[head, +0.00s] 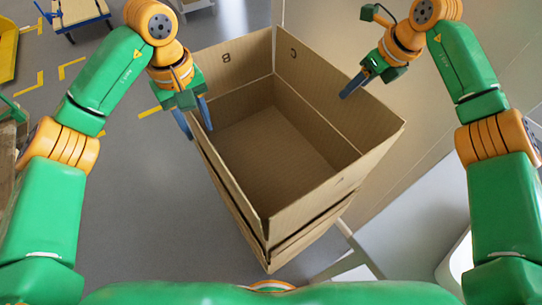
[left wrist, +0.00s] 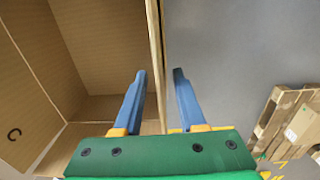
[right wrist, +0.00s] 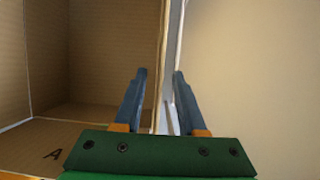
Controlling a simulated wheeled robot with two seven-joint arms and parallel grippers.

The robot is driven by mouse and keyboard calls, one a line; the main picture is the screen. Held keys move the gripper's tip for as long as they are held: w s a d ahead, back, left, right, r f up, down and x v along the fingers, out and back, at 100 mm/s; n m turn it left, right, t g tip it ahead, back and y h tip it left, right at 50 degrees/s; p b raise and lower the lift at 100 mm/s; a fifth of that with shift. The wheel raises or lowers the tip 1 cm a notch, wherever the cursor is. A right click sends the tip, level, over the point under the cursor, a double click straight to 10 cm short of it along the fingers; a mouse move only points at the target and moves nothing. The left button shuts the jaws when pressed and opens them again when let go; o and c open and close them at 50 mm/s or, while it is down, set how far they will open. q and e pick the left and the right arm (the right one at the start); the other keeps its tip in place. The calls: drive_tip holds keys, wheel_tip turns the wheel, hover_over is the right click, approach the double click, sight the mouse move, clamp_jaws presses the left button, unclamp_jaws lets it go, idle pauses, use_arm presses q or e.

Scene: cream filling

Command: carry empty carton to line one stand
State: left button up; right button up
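An open-topped brown carton (head: 300,205) stands in the middle of the head view, with its inside bare and empty. It sits on top of what look like more nested cartons, whose edges show below it. My left gripper (head: 195,121) is at the carton's left wall; in the left wrist view its fingers (left wrist: 160,72) are apart, one inside and one outside the wall. My right gripper (head: 354,87) is at the right wall; in the right wrist view its fingers (right wrist: 160,72) also stand apart on both sides of the wall. I cannot tell which thing is the line one stand.
A pale wall or panel (head: 440,110) is close on the right. A white surface (head: 405,230) stands at lower right. A blue-framed cart (head: 80,12) and yellow floor marks lie at upper left. A wooden pallet (left wrist: 285,120) shows in the left wrist view.

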sight(343, 107)
use_arm(q)
drive_tip(key=shift+w+f, duration=0.1)
drive_tip(key=shift+f, duration=1.5)
use_arm(e)
drive_tip(key=shift+x, duration=1.6)
use_arm(q)
clamp_jaws()
use_arm(e)
clamp_jaws()
